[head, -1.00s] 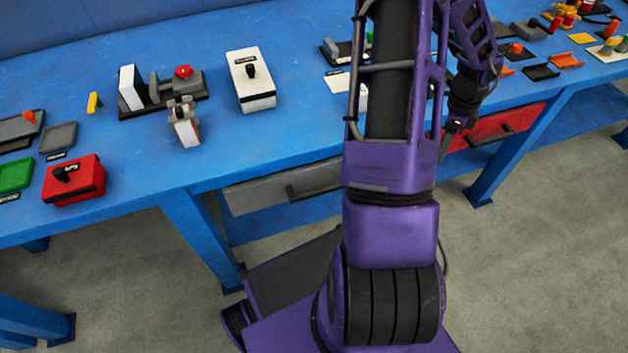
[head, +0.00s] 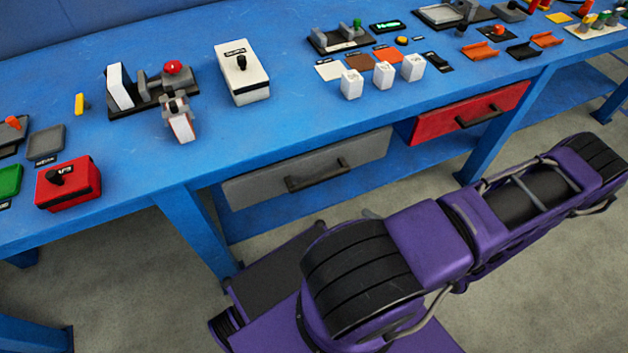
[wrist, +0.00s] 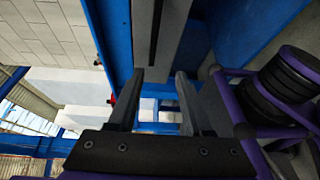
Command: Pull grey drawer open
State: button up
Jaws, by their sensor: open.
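The grey drawer (head: 362,152) sits under the blue table's front edge, left of the red drawer, and looks closed. Its dark bar handle (head: 318,175) is in full view and nothing touches it in the head view. My gripper is outside the head view. In the wrist view my gripper (wrist: 162,76) is open, its two dark fingers apart with nothing held between them. A grey panel (wrist: 175,35) with a dark strip, apparently a drawer front seen sideways, lies beyond the fingertips. I cannot tell the distance to it.
The red drawer (head: 425,129) with a dark handle is to the right under the table (head: 300,120). A white switch box (head: 242,75), a red box (head: 68,183) and three white blocks stand on top. Table legs flank the drawers.

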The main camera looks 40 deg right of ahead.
aim_at(323, 181)
jog(key=shift+m+t+h, duration=0.4)
jog(key=shift+m+h, duration=0.3)
jog(key=w+a, duration=0.1)
jog(key=w, duration=0.4)
jog(key=w+a, duration=0.1)
jog(key=w, duration=0.5)
jog(key=w+a, duration=0.1)
jog(key=w, duration=0.5)
jog(key=shift+w+r+b, duration=0.2)
jog(key=shift+r+b, duration=0.05)
jog(key=shift+b, duration=0.05)
grip_shut()
